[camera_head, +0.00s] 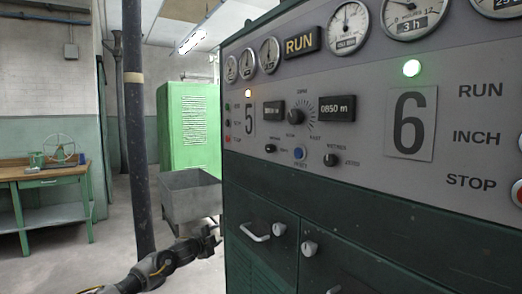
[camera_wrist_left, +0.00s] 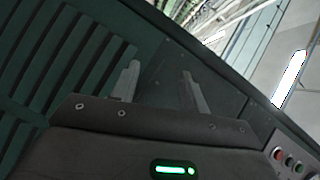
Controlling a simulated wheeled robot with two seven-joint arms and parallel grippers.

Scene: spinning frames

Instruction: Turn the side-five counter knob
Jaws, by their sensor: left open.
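The control panel (camera_head: 450,120) is a grey face on a dark green cabinet, with a large 5 (camera_head: 249,118) and a large 6 (camera_head: 409,122). A small black knob (camera_head: 270,148) sits right of the 5, below a counter window (camera_head: 274,110); its pointer setting is too small to read. A similar black knob (camera_head: 330,160) sits nearer the 6, below the window reading 0850 m (camera_head: 337,107). My left gripper (camera_head: 214,236) is beside the cabinet's left edge, below the panel and apart from the knobs. In the left wrist view its fingers (camera_wrist_left: 160,84) are spread, with nothing between them.
A blue button (camera_head: 299,153) lies between the knobs, and a dial (camera_head: 295,116) above it. Cabinet handles (camera_head: 255,236) protrude below. A grey bin (camera_head: 190,194) and a dark pole (camera_head: 135,120) stand near my left arm. A workbench (camera_head: 45,177) is at the far left.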

